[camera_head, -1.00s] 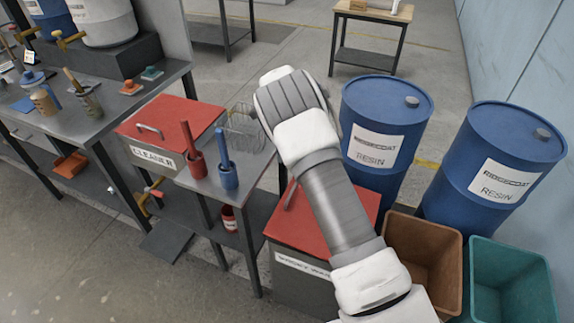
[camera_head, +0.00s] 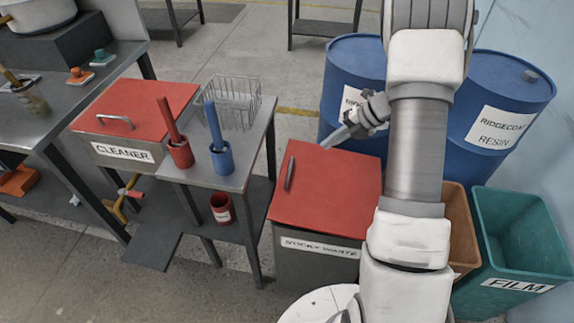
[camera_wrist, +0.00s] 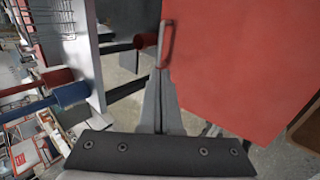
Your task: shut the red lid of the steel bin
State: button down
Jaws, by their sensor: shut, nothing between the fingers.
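The steel bin (camera_head: 318,263), labelled as sticky waste, stands on the floor with its red lid (camera_head: 332,190) lying over its top. The lid looks flat and down, with no visible gap at its front edge; its right side is hidden behind my arm. A bar handle (camera_head: 290,173) is near the lid's left edge. My gripper (camera_head: 328,141) is shut and empty at the lid's far edge; contact cannot be told. In the wrist view, my shut fingers (camera_wrist: 160,85) point toward the handle (camera_wrist: 166,42), beside the red lid (camera_wrist: 240,60).
Blue resin drums (camera_head: 352,60) stand close behind the bin. A brown bin and a teal film bin (camera_head: 520,240) are at right. A steel table (camera_head: 235,178) with red and blue cups and a wire basket (camera_head: 232,100) is at left. Floor in front left is open.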

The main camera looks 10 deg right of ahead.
jog(key=b, duration=0.4)
send_over(294, 177)
jog(key=d, duration=0.1)
notch_tip(294, 177, down, 11)
jog(key=shift+s+r, duration=0.1)
jog(key=shift+r, duration=0.05)
jog(key=shift+a+f+b, duration=0.2)
jog(key=shift+a+f, duration=0.05)
jog(key=shift+f, duration=0.7)
jog(key=shift+a+f+b, duration=0.2)
jog(key=shift+a+f, duration=0.05)
jog(key=shift+f, duration=0.7)
